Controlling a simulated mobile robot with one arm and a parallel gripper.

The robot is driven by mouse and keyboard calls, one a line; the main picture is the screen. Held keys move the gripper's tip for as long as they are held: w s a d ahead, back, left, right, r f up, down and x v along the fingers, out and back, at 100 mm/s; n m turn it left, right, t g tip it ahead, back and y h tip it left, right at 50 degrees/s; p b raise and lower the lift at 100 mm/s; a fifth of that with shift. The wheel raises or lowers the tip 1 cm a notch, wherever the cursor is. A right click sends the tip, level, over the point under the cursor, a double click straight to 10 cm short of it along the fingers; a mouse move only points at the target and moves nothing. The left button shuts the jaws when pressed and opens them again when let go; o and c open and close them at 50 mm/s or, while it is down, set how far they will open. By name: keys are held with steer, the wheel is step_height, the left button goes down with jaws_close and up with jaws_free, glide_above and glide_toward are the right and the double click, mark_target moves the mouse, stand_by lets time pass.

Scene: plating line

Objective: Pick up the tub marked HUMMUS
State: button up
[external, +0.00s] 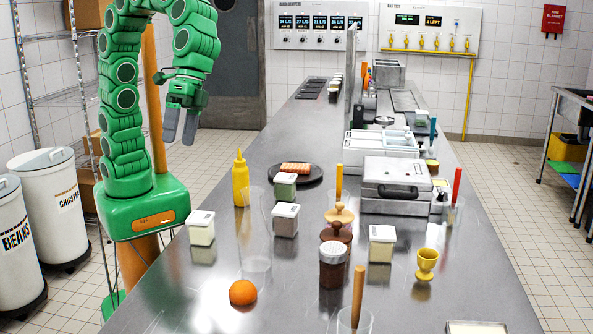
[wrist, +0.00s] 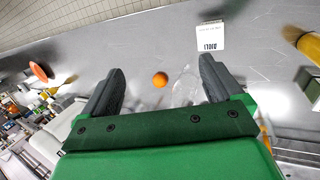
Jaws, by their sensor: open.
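My gripper (external: 180,126) is open and empty, raised high at the table's left edge; in the wrist view its spread fingers (wrist: 161,68) have nothing between them. Several small clear tubs with white lids stand on the steel table: a cream-filled one at the left (external: 201,228), a green-filled one (external: 285,187), a grey-brown one (external: 285,220) and a pale one at the right (external: 382,243). Their lid marks are too small to read in the external view. The wrist view shows one tub (wrist: 210,37) whose mark seems to read AIOLI. I cannot tell which is HUMMUS.
An orange (external: 243,292), yellow squeeze bottle (external: 241,180), dark jar (external: 332,267), yellow egg cup (external: 427,264) and dark plate with food (external: 296,172) stand among the tubs. A clear upright tube (external: 256,235) is near the left tub. A grill press (external: 392,180) is farther back.

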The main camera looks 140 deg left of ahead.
steer(key=w+a+n+t+h, duration=0.1)
steer(key=w+a+n+h, duration=0.35)
steer(key=w, duration=0.85)
steer(key=n+t, duration=0.6)
steer(key=n, duration=0.8)
glide_above(383, 231)
steer(key=s+a, duration=0.3)
steer(key=s, duration=0.1)
step_height(383, 231, down, 13)
steer(key=shift+t+h, duration=0.35)
steer(key=shift+t, duration=0.05)
steer(key=f, duration=0.7)
steer(key=shift+w+a+f, duration=0.1)
steer(key=shift+w+f, duration=0.15)
steer(key=shift+x, duration=1.15)
steer(key=shift+w+d+f, duration=0.1)
steer(key=shift+w+d, duration=0.1)
steer(key=shift+d, duration=0.1)
